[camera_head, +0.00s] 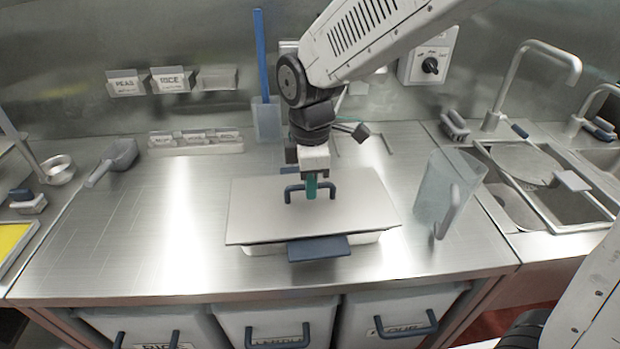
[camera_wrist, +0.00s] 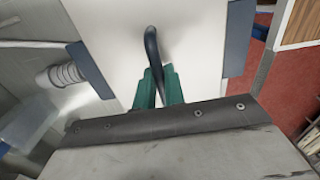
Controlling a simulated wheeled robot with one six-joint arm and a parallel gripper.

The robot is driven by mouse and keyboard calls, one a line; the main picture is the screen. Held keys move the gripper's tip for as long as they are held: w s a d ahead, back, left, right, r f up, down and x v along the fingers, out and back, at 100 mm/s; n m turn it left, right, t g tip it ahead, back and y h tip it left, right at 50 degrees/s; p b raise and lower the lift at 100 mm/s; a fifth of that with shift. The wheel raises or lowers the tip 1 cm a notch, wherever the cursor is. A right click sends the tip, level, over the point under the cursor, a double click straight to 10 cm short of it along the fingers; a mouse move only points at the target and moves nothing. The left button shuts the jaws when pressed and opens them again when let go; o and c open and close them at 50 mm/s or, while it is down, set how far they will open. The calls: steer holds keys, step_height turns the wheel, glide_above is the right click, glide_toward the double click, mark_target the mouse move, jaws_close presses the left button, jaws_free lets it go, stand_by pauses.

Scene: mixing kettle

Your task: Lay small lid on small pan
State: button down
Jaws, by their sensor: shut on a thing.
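The small lid (camera_head: 260,215) is a flat, pale metal sheet with a dark blue bar handle (camera_head: 324,186) in its middle. My gripper (camera_head: 311,190) is shut on that handle, with teal fingers on it; the wrist view shows the fingers (camera_wrist: 160,85) around the dark handle (camera_wrist: 152,48). The small pan (camera_head: 262,250) shows only as a pale rim under the lid's front edge, with a dark blue grip (camera_head: 319,248) at the front. The lid covers the pan from above and looks slightly turned against it. Whether the lid touches the pan all round cannot be seen.
A clear jug (camera_head: 448,190) stands close to the lid's right. A sink (camera_head: 540,185) with a tap is further right. A scoop (camera_head: 113,160) lies at the left back, and label holders (camera_head: 195,142) stand along the back. The left worktop is clear. Bins sit below the front edge.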

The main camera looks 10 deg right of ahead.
steer(key=shift+f, duration=0.2)
stand_by(0.4)
steer(key=c, duration=0.9)
jaws_free()
steer(key=shift+r, duration=0.15)
steer(key=shift+r, duration=3.4)
